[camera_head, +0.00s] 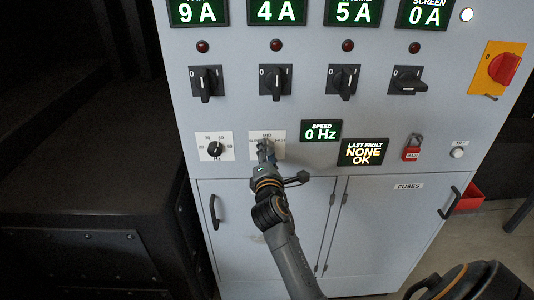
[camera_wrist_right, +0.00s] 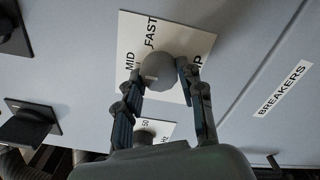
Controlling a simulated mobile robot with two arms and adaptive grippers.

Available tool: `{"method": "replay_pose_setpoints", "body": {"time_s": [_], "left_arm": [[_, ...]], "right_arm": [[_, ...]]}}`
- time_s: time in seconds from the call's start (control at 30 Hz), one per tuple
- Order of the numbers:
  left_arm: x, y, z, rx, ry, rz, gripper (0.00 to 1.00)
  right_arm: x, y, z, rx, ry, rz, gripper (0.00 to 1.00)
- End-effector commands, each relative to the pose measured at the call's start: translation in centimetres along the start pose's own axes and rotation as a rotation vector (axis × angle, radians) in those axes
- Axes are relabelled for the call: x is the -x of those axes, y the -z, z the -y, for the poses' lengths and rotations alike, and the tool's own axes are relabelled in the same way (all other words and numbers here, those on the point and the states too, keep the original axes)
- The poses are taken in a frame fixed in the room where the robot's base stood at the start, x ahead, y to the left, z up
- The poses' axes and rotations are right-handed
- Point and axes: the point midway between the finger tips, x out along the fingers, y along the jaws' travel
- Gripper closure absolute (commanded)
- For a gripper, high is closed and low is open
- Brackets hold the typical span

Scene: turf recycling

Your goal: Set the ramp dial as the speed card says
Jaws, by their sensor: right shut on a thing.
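In the wrist view the plate shows MID, FAST and a partly hidden word ending in P. My right gripper (camera_head: 264,151) is at this plate. In the wrist view its two fingers (camera_wrist_right: 158,78) are closed on both sides of the round grey dial knob (camera_wrist_right: 158,68). The knob's pointer is hidden, so its setting cannot be told. I see no speed card. My left gripper is not in view.
A Hz dial (camera_head: 215,148) sits left of the ramp dial. The speed display (camera_head: 321,132) reads 0 Hz and the fault display (camera_head: 363,152) reads NONE OK. Black rotary switches (camera_head: 275,82) are above. A red padlock (camera_head: 411,152) hangs at right. Cabinet doors (camera_head: 300,205) are below.

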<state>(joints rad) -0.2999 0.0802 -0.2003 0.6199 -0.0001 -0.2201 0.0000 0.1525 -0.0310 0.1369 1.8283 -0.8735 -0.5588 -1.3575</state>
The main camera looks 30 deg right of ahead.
Motion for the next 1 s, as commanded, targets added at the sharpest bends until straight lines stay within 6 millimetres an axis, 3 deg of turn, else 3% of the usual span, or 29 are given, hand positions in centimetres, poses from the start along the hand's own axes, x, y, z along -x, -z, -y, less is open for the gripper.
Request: {"method": "replay_pose_setpoints", "body": {"time_s": [0.07,0.1,0.2,0.63,1.0], "left_arm": [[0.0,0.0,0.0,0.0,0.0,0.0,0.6],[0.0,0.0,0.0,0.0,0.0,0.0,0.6],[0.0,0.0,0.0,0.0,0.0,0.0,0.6],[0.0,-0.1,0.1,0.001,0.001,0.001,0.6],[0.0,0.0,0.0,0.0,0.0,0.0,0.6]], "right_arm": [[0.0,0.0,0.0,0.0,0.0,0.0,0.93],[0.0,0.0,0.0,0.0,0.0,0.0,0.6],[0.0,0.0,0.0,0.001,0.0,0.0,0.39],[0.9,0.1,0.0,0.001,0.0,-0.001,0.39],[8.4,0.1,0.1,0.0,0.003,-0.002,0.39]]}}
